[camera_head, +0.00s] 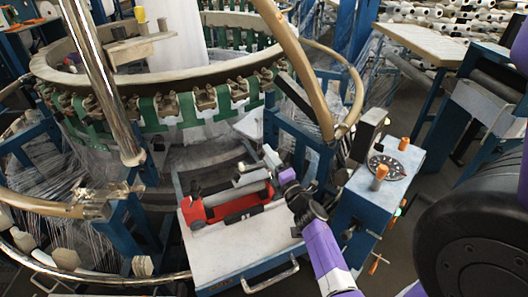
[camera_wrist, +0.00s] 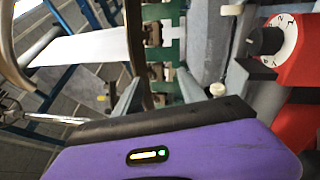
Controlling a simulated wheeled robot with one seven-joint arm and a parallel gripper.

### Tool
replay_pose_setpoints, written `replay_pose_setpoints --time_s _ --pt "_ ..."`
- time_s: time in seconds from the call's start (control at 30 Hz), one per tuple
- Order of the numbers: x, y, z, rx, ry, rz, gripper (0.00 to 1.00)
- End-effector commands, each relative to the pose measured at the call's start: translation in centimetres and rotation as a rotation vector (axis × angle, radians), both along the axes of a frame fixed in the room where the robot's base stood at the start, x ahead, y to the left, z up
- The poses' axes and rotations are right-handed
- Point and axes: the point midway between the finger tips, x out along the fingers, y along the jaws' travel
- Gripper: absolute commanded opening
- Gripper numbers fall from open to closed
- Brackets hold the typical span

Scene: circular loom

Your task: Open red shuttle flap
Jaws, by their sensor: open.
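The red shuttle (camera_head: 225,207) lies on a pale tabletop in front of the loom ring in the head view. It has an open-looking top with a dark strip along its front, and a black knob at its left end. My gripper is at its right end, with pale grey parts over its back edge; I cannot tell whether they touch. In the wrist view my gripper (camera_wrist: 186,78) has its two grey fingers apart, with nothing held between them. A red body (camera_wrist: 298,85) with a white numbered dial, apparently the shuttle, is at right. The flap cannot be made out clearly.
The pale table (camera_head: 225,250) has a metal handle (camera_head: 270,276) at its front. A blue control box (camera_head: 375,210) with a dial and orange knobs stands to the right. The loom ring (camera_head: 200,75) with green band and hooks curves behind. A chrome post (camera_head: 100,80) rises at left.

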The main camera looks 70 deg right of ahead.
Motion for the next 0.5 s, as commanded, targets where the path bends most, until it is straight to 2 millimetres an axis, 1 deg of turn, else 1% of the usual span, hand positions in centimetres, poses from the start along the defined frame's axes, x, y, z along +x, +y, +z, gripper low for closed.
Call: replay_pose_setpoints --time_s 0.13,0.5 --pt "-0.62 0.56 -0.15 0.0 0.0 0.0 0.48" --pt "-0.7 0.59 -0.1 -0.001 -0.001 0.0 0.48"
